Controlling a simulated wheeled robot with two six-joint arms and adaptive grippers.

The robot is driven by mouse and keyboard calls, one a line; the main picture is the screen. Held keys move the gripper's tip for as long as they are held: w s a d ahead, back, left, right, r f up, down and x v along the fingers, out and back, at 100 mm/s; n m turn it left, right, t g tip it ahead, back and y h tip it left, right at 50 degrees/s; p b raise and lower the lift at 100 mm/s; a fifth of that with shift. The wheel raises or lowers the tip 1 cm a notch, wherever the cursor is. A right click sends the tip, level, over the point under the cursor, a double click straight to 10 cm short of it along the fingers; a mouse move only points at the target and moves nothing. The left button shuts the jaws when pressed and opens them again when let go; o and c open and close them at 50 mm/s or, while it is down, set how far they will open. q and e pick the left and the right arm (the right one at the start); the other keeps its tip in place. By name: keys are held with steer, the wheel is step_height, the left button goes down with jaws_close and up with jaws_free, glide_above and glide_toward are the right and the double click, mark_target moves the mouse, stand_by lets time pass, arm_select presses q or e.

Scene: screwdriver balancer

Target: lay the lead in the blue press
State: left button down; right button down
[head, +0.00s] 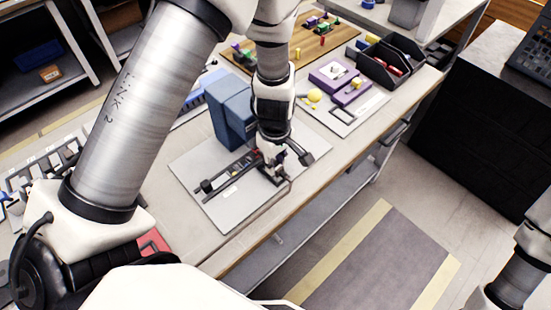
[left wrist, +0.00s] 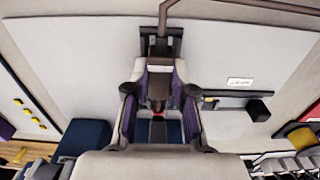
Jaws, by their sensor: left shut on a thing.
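The blue press (head: 232,112) stands upright at the back of a pale grey board (head: 222,208). In the left wrist view, a blue block (left wrist: 85,138) that looks like part of it shows low on the left. The lead is a thin brownish line (left wrist: 235,8) across the top of the left wrist view, bending down toward my fingers. My left gripper (head: 272,163) is shut on the lead's end, low over the board in front of the press. The gripped part is mostly hidden between the fingers. My right gripper is out of view.
A dark bar fixture (head: 225,176) lies on the board left of my gripper. Purple fixtures with yellow parts (head: 335,75) and a black bin (head: 390,62) stand farther back. The bench's front edge is close to the board.

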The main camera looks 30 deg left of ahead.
arm_select(q)
steer(key=shift+f+b, duration=0.3)
steer(key=shift+f, duration=0.55)
stand_by(0.3)
steer(key=c, duration=0.9)
jaws_free()
step_height(320, 180, up, 12)
